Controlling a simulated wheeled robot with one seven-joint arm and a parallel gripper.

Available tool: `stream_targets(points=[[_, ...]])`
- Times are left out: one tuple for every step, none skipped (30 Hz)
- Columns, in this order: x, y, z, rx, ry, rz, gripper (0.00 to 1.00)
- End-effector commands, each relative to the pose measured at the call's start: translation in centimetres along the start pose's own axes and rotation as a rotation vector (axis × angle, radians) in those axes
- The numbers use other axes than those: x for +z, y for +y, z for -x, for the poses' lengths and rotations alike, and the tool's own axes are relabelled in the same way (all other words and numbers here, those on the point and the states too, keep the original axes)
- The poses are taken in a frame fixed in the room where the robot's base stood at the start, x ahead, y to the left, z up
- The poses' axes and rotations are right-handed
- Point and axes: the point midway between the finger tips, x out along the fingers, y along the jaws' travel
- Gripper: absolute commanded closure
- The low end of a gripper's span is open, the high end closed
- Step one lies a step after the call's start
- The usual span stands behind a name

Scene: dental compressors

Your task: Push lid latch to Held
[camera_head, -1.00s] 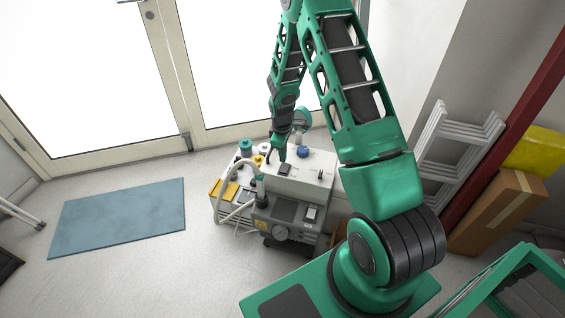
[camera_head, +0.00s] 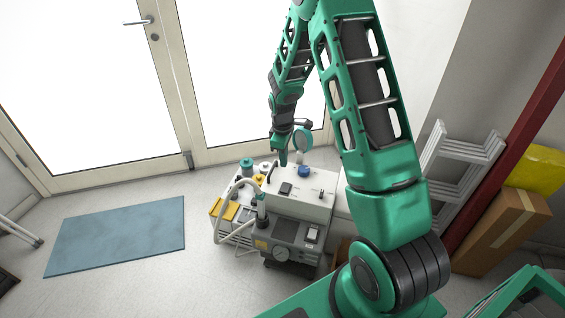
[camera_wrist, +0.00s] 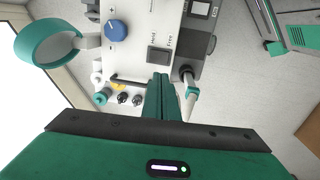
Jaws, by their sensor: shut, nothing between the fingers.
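The lid latch is a dark rocker (camera_wrist: 158,53) on the compressor's white top panel, with small labels that seem to read Held and Free beside it in the wrist view. In the head view the rocker (camera_head: 286,188) is small, and which side is pressed cannot be told. My gripper (camera_wrist: 160,78) is shut and empty, its green fingertips close to the rocker's near edge in the wrist view. In the head view my gripper (camera_head: 283,163) is just behind the rocker and seems above the panel; contact cannot be made out.
A blue knob (camera_wrist: 116,30), a teal-rimmed round part (camera_wrist: 48,42) and a dark bar handle (camera_wrist: 128,82) are near the latch. A pale hose (camera_head: 222,205) and a grey gauge unit (camera_head: 285,238) stand in front. Floor around the blue mat (camera_head: 120,235) is clear.

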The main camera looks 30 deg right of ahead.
Motion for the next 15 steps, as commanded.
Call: stream_targets(points=[[0.34,0.55,-0.03,0.009,-0.001,-0.002,1.0],[0.56,0.95,-0.04,0.017,-0.001,-0.002,1.0],[0.74,1.34,-0.05,0.024,0.0,-0.002,1.0],[0.76,1.41,-0.06,0.026,0.001,0.0,1.0],[0.72,1.37,-0.06,0.025,0.001,0.001,1.0],[0.71,1.34,-0.06,0.025,0.001,0.001,1.0],[0.71,1.34,-0.05,0.025,0.001,0.001,1.0],[0.71,1.34,-0.05,0.025,0.001,0.001,1.0],[0.71,1.34,-0.06,0.025,0.001,0.001,1.0],[0.72,1.34,-0.08,0.025,0.001,0.001,1.0],[0.72,1.34,-0.13,0.025,0.0,0.001,1.0],[0.72,1.33,-0.26,0.024,0.0,0.001,1.0],[0.76,1.36,-0.42,0.024,0.0,0.001,1.0],[0.78,1.36,-0.63,0.023,-0.001,0.001,1.0],[0.79,1.37,-0.99,0.023,-0.001,0.001,1.0]])
